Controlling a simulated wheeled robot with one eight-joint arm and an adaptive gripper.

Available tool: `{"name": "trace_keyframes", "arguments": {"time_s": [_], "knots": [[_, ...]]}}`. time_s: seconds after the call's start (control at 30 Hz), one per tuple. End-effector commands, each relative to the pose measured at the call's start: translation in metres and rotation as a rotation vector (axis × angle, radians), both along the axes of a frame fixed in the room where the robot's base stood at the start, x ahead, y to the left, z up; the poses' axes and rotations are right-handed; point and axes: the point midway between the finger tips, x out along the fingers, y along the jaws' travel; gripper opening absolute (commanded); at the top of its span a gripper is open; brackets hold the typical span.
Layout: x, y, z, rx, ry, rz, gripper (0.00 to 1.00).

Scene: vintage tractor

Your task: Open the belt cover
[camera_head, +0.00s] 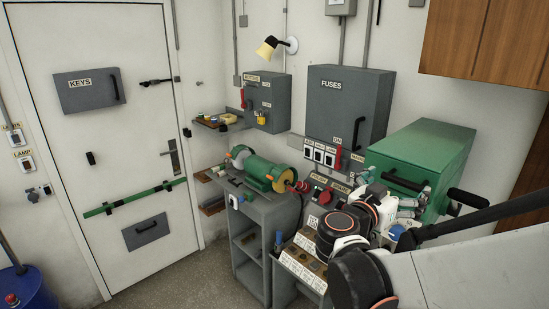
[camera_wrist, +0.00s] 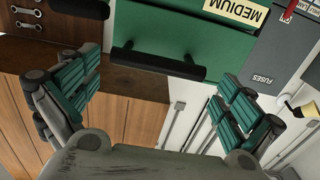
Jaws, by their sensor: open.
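The green box-shaped cover (camera_head: 425,150), which I take to be the belt cover, is at the right in the head view. A black bar handle (camera_head: 403,183) is on its near face. In the wrist view the green cover (camera_wrist: 200,30) fills the top middle, with its handle (camera_wrist: 157,62) across it and a yellow MEDIUM label above right. My gripper (camera_wrist: 160,70) is open and empty, one finger on each side of the handle. The handle lies between the fingers in the picture; I cannot tell the depth gap. In the head view my wrist partly hides the cover's lower front.
A grey FUSES box (camera_head: 345,105) is on the wall left of the cover. A bench (camera_head: 262,210) carries a green grinder (camera_head: 262,172). A wooden cabinet (camera_head: 485,42) hangs upper right. Open floor is at lower left.

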Motion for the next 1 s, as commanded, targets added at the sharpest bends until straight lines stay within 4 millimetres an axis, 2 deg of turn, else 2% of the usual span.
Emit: {"name": "trace_keyframes", "arguments": {"time_s": [0.2, 0.6, 0.63, 0.8, 0.87, 1.0], "knots": [[0.017, -0.023, 0.0, 0.0, 0.0, -0.003, 1.0], [0.022, -0.029, 0.0, 0.0, 0.0, -0.001, 1.0], [0.022, -0.028, 0.0, 0.0, 0.0, -0.001, 0.98], [0.022, -0.028, 0.0, 0.0, 0.0, -0.001, 0.59], [0.022, -0.028, 0.0, 0.0, 0.0, -0.001, 0.47], [0.022, -0.028, 0.0, -0.002, 0.003, -0.001, 0.47]]}}
